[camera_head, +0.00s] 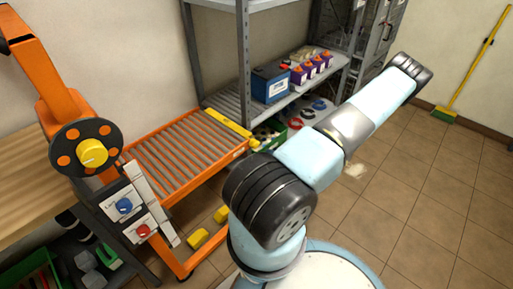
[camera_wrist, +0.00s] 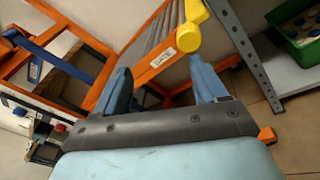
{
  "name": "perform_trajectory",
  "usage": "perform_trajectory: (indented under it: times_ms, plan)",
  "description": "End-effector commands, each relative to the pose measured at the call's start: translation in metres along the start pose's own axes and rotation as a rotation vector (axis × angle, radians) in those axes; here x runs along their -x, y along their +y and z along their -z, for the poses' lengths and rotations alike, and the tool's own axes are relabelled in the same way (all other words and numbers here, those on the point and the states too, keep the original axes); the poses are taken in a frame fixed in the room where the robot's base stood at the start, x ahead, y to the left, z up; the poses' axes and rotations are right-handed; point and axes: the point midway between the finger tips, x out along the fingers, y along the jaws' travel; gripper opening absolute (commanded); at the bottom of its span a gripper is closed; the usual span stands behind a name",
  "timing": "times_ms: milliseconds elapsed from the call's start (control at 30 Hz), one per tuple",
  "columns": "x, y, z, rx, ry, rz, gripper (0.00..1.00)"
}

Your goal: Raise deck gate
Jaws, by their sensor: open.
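The deck gate is a yellow bar (camera_head: 228,125) lying across the right end of the orange roller deck (camera_head: 165,195). In the wrist view its rounded yellow end (camera_wrist: 188,38) shows close up, beside a white label reading "GATE" on the orange frame (camera_wrist: 158,72). My gripper (camera_wrist: 161,84) is open, with its two blue fingers spread and nothing held between them. The yellow end appears beyond the gap between the fingers, nearer the right one. I cannot tell any contact. My gripper's fingers are not visible in the head view.
A grey shelf rack (camera_head: 247,60) stands just beyond the gate, with a blue battery (camera_head: 270,85) and several purple ones. A green crate (camera_wrist: 297,25) sits on a low shelf. Floor at right is mostly clear.

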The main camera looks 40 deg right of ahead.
Motion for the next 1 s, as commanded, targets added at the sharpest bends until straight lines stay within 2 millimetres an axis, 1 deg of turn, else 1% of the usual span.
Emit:
perform_trajectory:
  times_ms: [33, 200, 333, 467, 567, 667, 1000]
  plan:
    - [0.005, -0.007, 0.009, -0.041, -0.039, 0.028, 0.72]
    - [0.017, -0.023, 0.028, -0.132, -0.131, 0.096, 0.72]
    - [0.02, -0.029, 0.035, -0.165, -0.165, 0.121, 0.72]
    - [0.015, -0.031, 0.035, -0.172, -0.173, 0.126, 0.72]
    - [0.005, -0.032, 0.034, -0.172, -0.171, 0.126, 0.72]
    - [-0.011, -0.034, 0.031, -0.172, -0.172, 0.124, 0.72]
    - [-0.069, -0.042, 0.021, -0.171, -0.171, 0.124, 0.72]
